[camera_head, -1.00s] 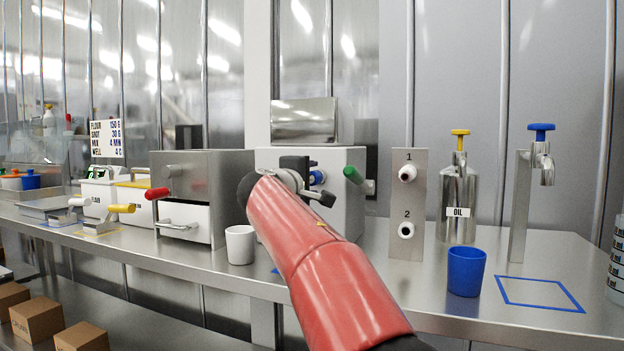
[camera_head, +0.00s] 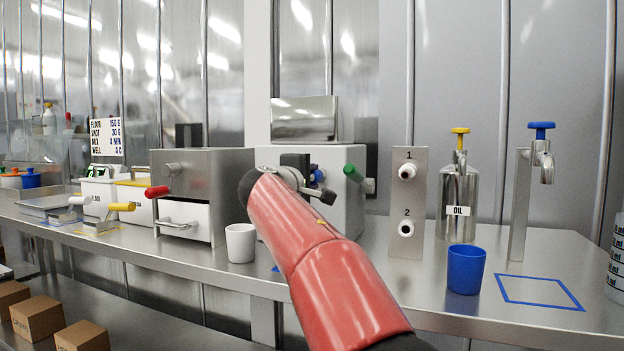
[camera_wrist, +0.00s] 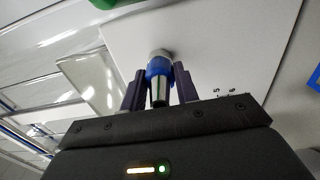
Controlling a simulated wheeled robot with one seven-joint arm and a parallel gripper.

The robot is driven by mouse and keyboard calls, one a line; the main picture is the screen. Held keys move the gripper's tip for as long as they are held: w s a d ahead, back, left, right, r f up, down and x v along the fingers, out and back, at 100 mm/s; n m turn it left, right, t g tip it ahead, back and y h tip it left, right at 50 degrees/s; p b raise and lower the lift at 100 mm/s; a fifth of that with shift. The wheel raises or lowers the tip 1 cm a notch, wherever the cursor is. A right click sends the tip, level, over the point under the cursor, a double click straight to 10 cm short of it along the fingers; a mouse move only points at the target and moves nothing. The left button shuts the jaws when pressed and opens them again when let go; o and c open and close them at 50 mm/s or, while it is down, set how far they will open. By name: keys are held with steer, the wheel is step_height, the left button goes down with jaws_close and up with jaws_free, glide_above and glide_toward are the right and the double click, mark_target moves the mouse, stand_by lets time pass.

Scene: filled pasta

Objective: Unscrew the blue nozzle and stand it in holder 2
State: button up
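The blue nozzle (camera_wrist: 161,68) sits on a pale round fitting on the front of the white machine (camera_head: 348,215). In the wrist view it lies between the two dark fingers of my gripper (camera_wrist: 160,86), its narrow end toward the camera. The fingers flank it closely; I cannot tell whether they press on it. In the head view only a small bit of blue (camera_head: 319,175) shows behind my gripper (camera_head: 308,178). Holder 2 (camera_head: 406,229) is the lower white round socket on the upright metal plate (camera_head: 405,255); it looks empty.
Holder 1 (camera_head: 407,171) is above it. A green-handled lever (camera_head: 354,174) juts from the machine near my gripper. A white cup (camera_head: 240,243), blue cup (camera_head: 466,269), oil bottle (camera_head: 458,200) and blue-topped tap (camera_head: 541,150) stand around. A blue outlined square (camera_head: 540,292) is clear.

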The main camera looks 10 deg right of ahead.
steer(key=shift+c, duration=0.7)
steer(key=n, duration=1.1)
steer(key=shift+n, duration=0.3)
steer(key=n, duration=0.4)
steer(key=shift+n, duration=0.3)
steer(key=n, duration=0.6)
steer(key=shift+n, duration=0.4)
